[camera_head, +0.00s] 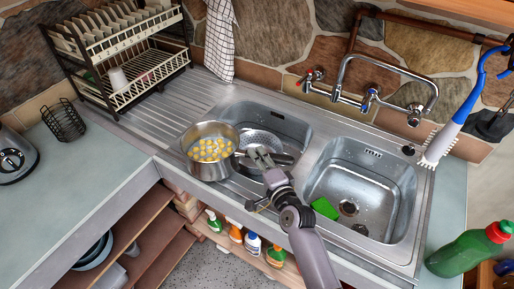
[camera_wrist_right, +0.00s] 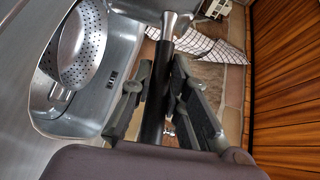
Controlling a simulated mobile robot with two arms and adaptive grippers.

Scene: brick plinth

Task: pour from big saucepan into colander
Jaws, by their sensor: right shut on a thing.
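The big saucepan (camera_head: 209,172) is steel, upright, and holds several yellow round pieces (camera_head: 210,149). It is by the left edge of the left sink; I cannot tell whether it rests on the steel or hangs just above it. My right gripper (camera_head: 264,159) is shut on its dark handle, which runs between the fingers in the wrist view (camera_wrist_right: 154,90). The perforated colander (camera_head: 262,138) is in the left sink, just right of the pan and partly hidden by the gripper and handle. It also shows in the wrist view (camera_wrist_right: 84,52). My left gripper is out of view.
The right sink (camera_head: 360,178) has a green sponge (camera_head: 325,208) at its front left. The tap (camera_head: 385,62) rises behind the sinks. A dish rack (camera_head: 120,50) stands at the back left, a brush (camera_head: 440,145) and green bottle (camera_head: 470,251) at the right. The ribbed drainer (camera_head: 190,100) is clear.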

